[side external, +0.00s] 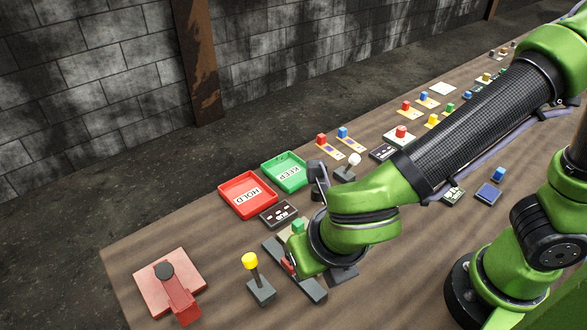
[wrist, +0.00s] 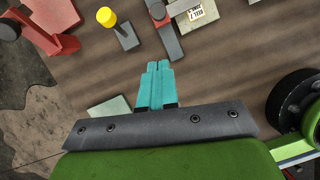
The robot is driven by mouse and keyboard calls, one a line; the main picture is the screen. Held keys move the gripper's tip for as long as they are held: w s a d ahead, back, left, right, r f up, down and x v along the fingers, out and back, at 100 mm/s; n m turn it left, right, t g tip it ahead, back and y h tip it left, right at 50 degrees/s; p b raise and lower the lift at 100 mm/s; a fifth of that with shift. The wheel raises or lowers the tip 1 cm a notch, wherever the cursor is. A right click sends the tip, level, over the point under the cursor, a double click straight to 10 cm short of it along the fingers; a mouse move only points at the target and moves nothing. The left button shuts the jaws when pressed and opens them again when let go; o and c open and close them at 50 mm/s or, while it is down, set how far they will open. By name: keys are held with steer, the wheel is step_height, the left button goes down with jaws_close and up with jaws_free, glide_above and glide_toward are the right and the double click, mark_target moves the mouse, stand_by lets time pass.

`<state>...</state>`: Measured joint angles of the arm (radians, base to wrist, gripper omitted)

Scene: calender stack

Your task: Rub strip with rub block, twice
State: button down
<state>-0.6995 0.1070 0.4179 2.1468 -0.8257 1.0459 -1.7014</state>
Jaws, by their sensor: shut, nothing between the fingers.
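In the side view a long dark grey bar (side external: 310,286), which may be the strip, lies on the table with a small red piece (side external: 289,266) on it. The bar also shows in the wrist view (wrist: 169,42), beyond my fingertips. My gripper (wrist: 158,68), with teal fingers, is shut and empty, pointing toward the end of the bar and apart from it in the picture. A green block (side external: 298,226) sits on a pale base behind the bar in the side view. I cannot tell which piece is the rub block. My wrist hides part of this area.
A yellow-knobbed lever (side external: 250,262) and a red plate with an arm (side external: 168,280) stand left of the bar. Red HOLD (side external: 226,206) and green KEEP (side external: 268,177) trays lie behind. A pale greenish plate (wrist: 108,108) is left of my fingers. Several small items line the table's far end.

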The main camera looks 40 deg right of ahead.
steer(key=x, duration=0.2)
steer(key=s+x, duration=0.1)
steer(key=x, duration=0.4)
steer(key=shift+s+d+f, duration=0.1)
steer(key=shift+s+f, duration=0.1)
steer(key=shift+f, duration=0.45)
steer(key=w, duration=0.2)
steer(key=shift+w+d+r, duration=0.15)
steer(key=shift+w+d, duration=0.15)
steer(key=shift+d, duration=0.05)
steer(key=shift+w+d, duration=0.15)
steer(key=shift+w, duration=0.5)
steer(key=shift+w, duration=0.1)
